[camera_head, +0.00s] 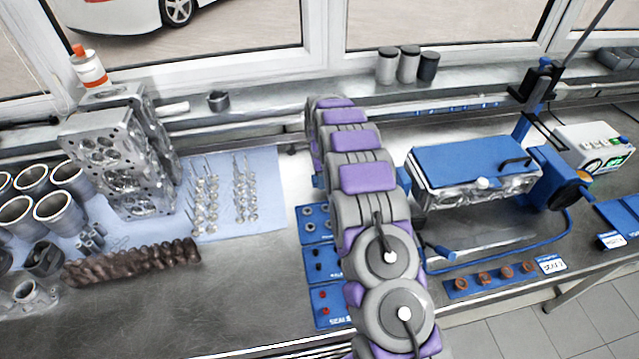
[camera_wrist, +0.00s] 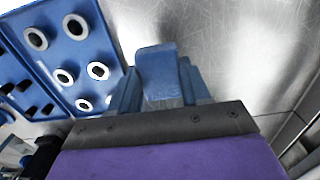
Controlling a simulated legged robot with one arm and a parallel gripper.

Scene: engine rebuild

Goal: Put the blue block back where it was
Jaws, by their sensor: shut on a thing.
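In the wrist view, a blue block (camera_wrist: 158,70) with faint raised lettering stands out beyond the dark plate of my gripper (camera_wrist: 160,98). My gripper is shut on it. The block is over or close to the bare metal bench top; I cannot tell if it touches. Blue trays with pale rings (camera_wrist: 72,60) lie just left of it. In the head view, my arm covers the middle of the bench, and neither the block nor my gripper can be made out. The blue trays (camera_head: 327,307) show partly beside my arm.
A cylinder head (camera_head: 118,150), metal cylinders (camera_head: 60,212) and a dark camshaft-like part (camera_head: 135,262) fill the left. Valves lie on a pale blue cloth (camera_head: 265,190). A blue-topped engine block (camera_head: 470,165) stands right of my arm. The front-left bench (camera_head: 220,295) is clear.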

